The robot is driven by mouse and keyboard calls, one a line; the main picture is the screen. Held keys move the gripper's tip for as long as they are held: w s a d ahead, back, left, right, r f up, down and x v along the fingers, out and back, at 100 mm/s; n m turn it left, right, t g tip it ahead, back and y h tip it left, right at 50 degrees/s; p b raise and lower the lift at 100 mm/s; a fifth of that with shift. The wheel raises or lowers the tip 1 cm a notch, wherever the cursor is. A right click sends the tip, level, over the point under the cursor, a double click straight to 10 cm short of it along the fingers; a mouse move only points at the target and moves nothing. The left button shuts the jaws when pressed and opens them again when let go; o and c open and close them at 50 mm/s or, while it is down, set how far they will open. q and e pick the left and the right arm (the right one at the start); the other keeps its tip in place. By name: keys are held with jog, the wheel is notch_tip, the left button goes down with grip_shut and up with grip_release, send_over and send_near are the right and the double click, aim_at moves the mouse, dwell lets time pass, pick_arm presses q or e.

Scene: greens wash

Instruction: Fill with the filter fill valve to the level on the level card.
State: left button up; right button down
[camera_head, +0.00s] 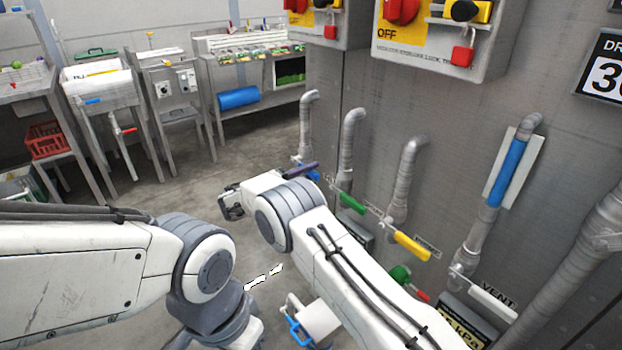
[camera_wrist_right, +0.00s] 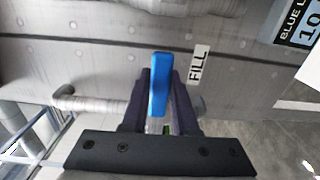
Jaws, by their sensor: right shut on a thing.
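The blue fill valve handle (camera_wrist_right: 159,85) is between the fingers of my right gripper (camera_wrist_right: 160,95) in the wrist view, beside the FILL label (camera_wrist_right: 199,65). The gripper is shut on it. In the head view the dark fingers of my right gripper (camera_head: 302,170) are at the leftmost wall pipe, with part of the blue handle (camera_head: 314,175) showing. A card reading "BLUE L" and "10" (camera_wrist_right: 300,28) is cut off in the wrist view. My left arm comes in from the left, but its gripper is out of view.
Valves with green (camera_head: 352,203), yellow (camera_head: 411,246) and white (camera_head: 493,300) handles line the grey wall to the right. A blue vertical tube (camera_head: 507,172) stands on a pale backing. A kPa display (camera_head: 467,322) is partly hidden. Work tables stand at the back left.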

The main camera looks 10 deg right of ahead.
jog(key=shift+f, duration=0.2)
dwell(0.3)
jog(key=c, duration=0.7)
grip_release()
jog(key=v, duration=1)
jog(key=shift+s+a+r, duration=0.1)
jog(key=shift+a, duration=0.1)
